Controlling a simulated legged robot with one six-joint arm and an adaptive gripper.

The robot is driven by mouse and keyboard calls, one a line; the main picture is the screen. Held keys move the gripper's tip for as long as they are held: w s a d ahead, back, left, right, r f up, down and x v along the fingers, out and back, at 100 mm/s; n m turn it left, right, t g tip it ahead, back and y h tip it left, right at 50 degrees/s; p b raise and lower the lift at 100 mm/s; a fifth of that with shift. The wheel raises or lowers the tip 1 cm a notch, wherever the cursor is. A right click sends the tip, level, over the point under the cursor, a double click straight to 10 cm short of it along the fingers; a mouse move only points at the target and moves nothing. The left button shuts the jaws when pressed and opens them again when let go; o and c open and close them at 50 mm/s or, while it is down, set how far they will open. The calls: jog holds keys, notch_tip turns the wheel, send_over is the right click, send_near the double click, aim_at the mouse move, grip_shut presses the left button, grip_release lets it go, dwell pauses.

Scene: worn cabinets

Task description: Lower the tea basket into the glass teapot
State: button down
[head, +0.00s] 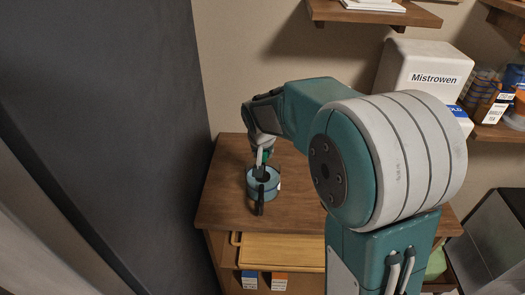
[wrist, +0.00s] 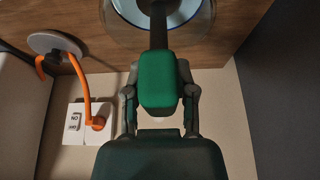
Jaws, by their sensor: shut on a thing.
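The glass teapot (head: 249,184) is a bluish round vessel with a dark handle, standing on the wooden cabinet top. In the wrist view, its pale blue rim (wrist: 203,22) is cut by the top edge. My gripper (head: 262,158) is above the teapot in the head view. In the wrist view, my gripper (wrist: 160,95) is shut on a green grip (wrist: 166,82), apparently the tea basket's handle. A dark stem (wrist: 158,30) runs from it over the teapot's mouth. The basket's lower end is hidden, so I cannot tell how deep it sits.
The wooden top (head: 225,205) is clear around the teapot. A dark panel (head: 110,110) stands to the left. A wooden tray (head: 280,250) lies below the front edge. A white Mistrowen box (head: 415,75) stands behind my arm. An orange cord (wrist: 84,80) shows near a white plate (wrist: 75,127).

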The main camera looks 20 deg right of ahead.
jog(key=shift+f, duration=0.2)
jog(key=shift+c, duration=1.8)
grip_release()
jog(key=v, duration=1.1)
jog(key=s+d+n+t+y, duration=0.1)
jog(key=s+n, duration=0.2)
jog(key=s, duration=2.1)
jog(key=shift+f+n, duration=0.3)
